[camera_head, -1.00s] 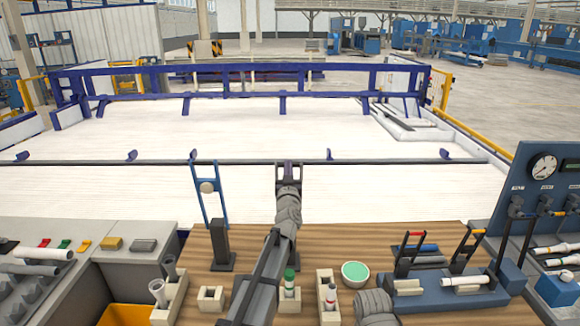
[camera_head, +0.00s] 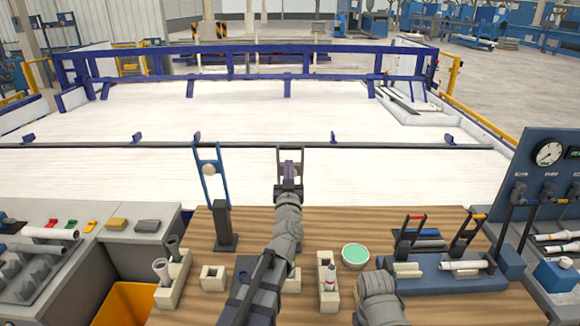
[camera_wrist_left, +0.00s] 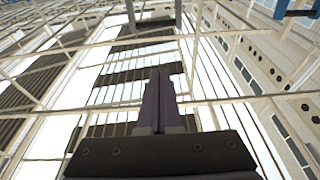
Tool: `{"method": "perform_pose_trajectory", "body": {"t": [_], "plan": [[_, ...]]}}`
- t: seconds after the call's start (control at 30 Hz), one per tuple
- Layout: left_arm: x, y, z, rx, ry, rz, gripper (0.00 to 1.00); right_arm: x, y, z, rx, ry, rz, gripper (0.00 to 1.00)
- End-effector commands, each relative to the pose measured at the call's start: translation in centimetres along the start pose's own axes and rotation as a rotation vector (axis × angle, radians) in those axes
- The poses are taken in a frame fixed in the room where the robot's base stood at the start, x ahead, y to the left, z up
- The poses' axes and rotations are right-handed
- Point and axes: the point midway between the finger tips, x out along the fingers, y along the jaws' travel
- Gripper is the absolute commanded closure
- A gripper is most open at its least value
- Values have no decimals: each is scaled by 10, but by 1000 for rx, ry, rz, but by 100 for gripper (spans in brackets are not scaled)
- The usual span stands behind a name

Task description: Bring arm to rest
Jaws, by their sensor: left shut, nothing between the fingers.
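My left gripper (camera_head: 289,165) points away from me above the far edge of the wooden workbench (camera_head: 250,232). Its dark fingers are shut with nothing between them. They also show closed in the left wrist view (camera_wrist_left: 160,75), which looks up at roof beams and bright panels. My left arm crosses the bench and hides part of it. A grey part of my right arm (camera_head: 380,300) shows at the bottom, but its gripper is out of frame.
A blue two-pronged stand (camera_head: 222,225) is left of my arm. To its right are a cream block with a vial (camera_head: 329,285), a green-filled bowl (camera_head: 355,256) and a blue clamp fixture (camera_head: 445,280). A gauge panel (camera_head: 540,190) stands far right; a yellow bin (camera_head: 125,305) is lower left.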

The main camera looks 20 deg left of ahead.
Motion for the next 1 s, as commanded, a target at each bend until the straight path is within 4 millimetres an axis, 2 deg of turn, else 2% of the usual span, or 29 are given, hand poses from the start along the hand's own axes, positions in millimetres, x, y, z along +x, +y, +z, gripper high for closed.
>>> {"method": "perform_pose_trajectory", "body": {"t": [0.07,0.13,0.27,0.3,0.37,0.4,0.47,0.5,0.57,0.67,0.7,0.8,0.9,1.0], "plan": [[-1,4,2,0,-7,15,100,1,0,0,0,0,0,53],[-6,19,10,-3,-36,63,100,4,0,0,0,0,0,53],[-32,74,45,-1,-167,253,100,14,-1,-1,-1,0,0,53],[-46,94,60,3,-229,325,100,18,-2,-1,-1,0,0,53],[-70,123,84,13,-334,429,100,23,-2,-1,-2,0,0,53],[-89,138,101,23,-409,491,100,26,-2,-2,-2,0,0,53],[-119,158,126,44,-530,574,100,32,-3,-2,-2,0,1,53],[-141,168,143,62,-615,621,100,35,-3,-2,-3,0,1,53],[-176,177,167,95,-751,679,100,40,-4,-2,-3,0,1,53],[-237,179,204,166,-986,736,100,49,-4,-3,-4,0,1,53],[-261,176,216,199,-1081,744,100,52,-5,-3,-4,0,1,53],[-317,157,240,287,-1307,726,100,60,-6,-4,-5,0,1,53],[-361,132,251,374,-1497,667,100,66,-6,-4,-6,0,1,53],[-393,110,254,447,-1637,594,100,70,-6,-4,-6,0,1,53]]}}
